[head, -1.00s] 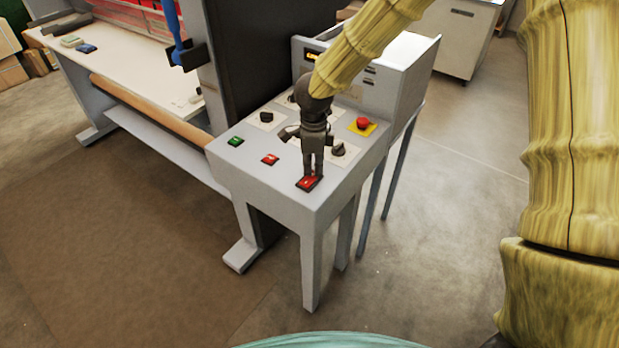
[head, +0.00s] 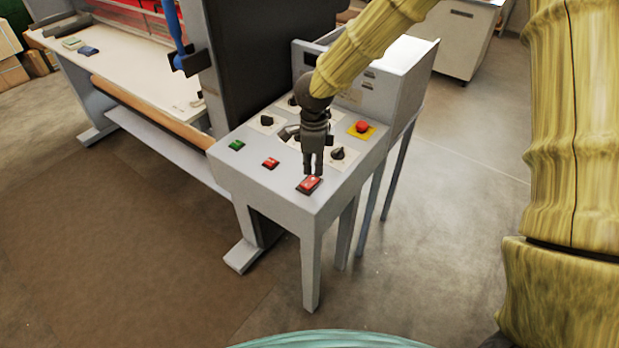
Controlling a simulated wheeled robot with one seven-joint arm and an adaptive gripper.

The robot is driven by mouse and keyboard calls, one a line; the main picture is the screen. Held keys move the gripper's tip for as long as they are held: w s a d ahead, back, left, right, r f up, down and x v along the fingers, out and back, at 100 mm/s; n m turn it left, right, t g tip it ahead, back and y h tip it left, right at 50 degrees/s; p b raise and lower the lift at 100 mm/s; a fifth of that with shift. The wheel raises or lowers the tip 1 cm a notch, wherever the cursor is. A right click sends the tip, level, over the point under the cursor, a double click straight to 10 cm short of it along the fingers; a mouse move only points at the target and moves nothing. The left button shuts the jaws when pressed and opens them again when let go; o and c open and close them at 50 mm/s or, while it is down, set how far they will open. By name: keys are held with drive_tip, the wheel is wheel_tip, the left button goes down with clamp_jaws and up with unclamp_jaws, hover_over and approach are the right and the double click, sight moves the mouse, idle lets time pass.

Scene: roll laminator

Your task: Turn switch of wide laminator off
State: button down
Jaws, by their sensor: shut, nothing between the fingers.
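The wide laminator's control panel (head: 252,182) is a grey, sloping-topped box on legs. A red rocker switch (head: 309,185) sits near its front corner. My gripper (head: 312,172) points down just above and behind this switch, with its fingers shut and empty. The fingertips overlap the switch's back edge in the picture, and they look slightly clear of it. The switch's front face shows bright red with a pale mark. The small display (head: 310,58) on the upright box behind looks dark. My gripper hides part of the panel's middle.
A green button (head: 236,145), a smaller red button (head: 270,163), black knobs (head: 338,153) and a red emergency stop (head: 362,125) on a yellow plate surround my gripper. The laminator's table (head: 130,70) stands at left. The floor in front is clear.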

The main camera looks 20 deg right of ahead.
sight(313, 179)
drive_tip(key=shift+r+p, duration=2.1)
drive_tip(key=shift+r, duration=0.25)
